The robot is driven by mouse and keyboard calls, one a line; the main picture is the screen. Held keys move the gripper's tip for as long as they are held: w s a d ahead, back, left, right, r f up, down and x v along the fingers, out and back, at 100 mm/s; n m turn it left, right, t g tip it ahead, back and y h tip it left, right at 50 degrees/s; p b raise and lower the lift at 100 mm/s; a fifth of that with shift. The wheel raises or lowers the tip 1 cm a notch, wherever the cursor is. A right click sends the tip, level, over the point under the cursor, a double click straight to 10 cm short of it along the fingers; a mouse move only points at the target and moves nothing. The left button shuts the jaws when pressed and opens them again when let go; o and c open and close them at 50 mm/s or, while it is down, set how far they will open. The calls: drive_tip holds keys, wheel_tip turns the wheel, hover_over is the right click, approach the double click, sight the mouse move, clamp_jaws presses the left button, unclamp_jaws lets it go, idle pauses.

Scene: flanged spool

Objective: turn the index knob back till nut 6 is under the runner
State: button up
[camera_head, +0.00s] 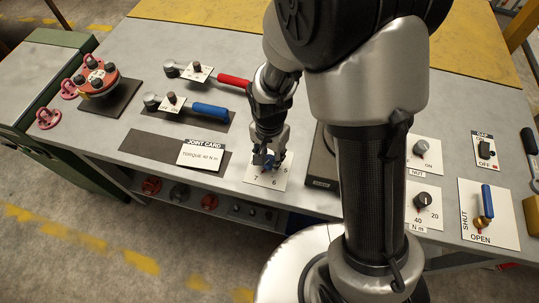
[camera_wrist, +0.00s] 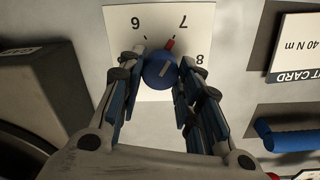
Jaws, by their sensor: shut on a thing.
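The index knob (camera_wrist: 160,72) is a round blue knob on a white number plate (camera_wrist: 152,88). In the wrist view the plate's 6, 7 and 8 show upside down. The knob's red pointer (camera_wrist: 169,45) points toward the 7, and the mark by the 6 is bare. My gripper (camera_wrist: 162,78) is shut on the knob, one finger on each side. In the head view my gripper (camera_head: 269,155) stands over the plate (camera_head: 262,180) and hides most of the knob. A red flanged spool (camera_head: 96,78) with several dark nuts stands at the far left. I cannot make out the runner.
Two tools, with a red handle (camera_head: 234,80) and a blue handle (camera_head: 210,111), lie left of my arm. A joint card (camera_head: 202,155) lies beside the plate. A dark block (camera_wrist: 40,90) stands close on the other side. Dials and a blue-handled valve (camera_head: 487,201) are at right.

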drive_tip(key=c, duration=0.4)
drive_tip(key=shift+n, duration=0.3)
drive_tip(key=n+p, duration=0.1)
drive_tip(key=n, duration=1)
drive_tip(key=shift+a+p, duration=0.15)
drive_tip(key=shift+p, duration=0.25)
idle(0.3)
drive_tip(key=o, duration=1)
drive_tip(key=shift+o, duration=0.2)
